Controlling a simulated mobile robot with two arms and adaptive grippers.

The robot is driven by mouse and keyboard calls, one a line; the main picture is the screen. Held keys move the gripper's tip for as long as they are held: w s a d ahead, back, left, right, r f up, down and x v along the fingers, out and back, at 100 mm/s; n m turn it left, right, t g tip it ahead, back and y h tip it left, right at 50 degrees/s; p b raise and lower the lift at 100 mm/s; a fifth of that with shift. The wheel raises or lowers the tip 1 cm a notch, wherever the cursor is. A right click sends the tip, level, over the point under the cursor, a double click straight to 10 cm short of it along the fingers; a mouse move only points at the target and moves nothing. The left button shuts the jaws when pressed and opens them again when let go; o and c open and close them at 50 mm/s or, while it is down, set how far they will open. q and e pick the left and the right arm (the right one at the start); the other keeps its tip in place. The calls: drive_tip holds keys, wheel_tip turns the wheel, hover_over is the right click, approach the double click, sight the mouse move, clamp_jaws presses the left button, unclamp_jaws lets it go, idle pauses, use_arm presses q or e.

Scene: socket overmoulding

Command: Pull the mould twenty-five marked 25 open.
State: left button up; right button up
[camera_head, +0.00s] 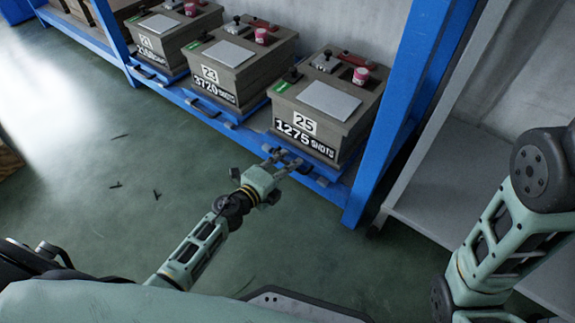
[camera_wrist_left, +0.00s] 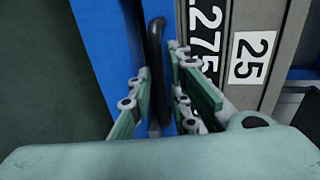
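Mould twenty-five (camera_head: 352,126) is a grey-brown box with a white "25" label (camera_head: 304,123) and a black "1275 SHOTS" plate (camera_head: 304,138). It sits on a blue tray at the right end of the rack. In the left wrist view the "25" label (camera_wrist_left: 252,58) and a black bar handle (camera_wrist_left: 155,50) on the tray's blue front show. My left gripper (camera_head: 284,158) is at the tray front below the plate. In the left wrist view its fingers (camera_wrist_left: 160,88) are apart, one on each side of the handle; contact cannot be told. My right gripper is out of view.
Mould 23 (camera_head: 238,75) and another mould (camera_head: 172,38) stand to the left on similar trays. A blue rack post (camera_head: 400,95) stands close on the right, with a grey shelf unit (camera_head: 440,222) beyond. The green floor (camera_head: 110,220) in front is mostly clear, with small dark bits.

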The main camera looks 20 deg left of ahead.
use_arm(q)
drive_tip(key=shift+w, duration=0.15)
drive_tip(key=shift+c, duration=0.5)
clamp_jaws()
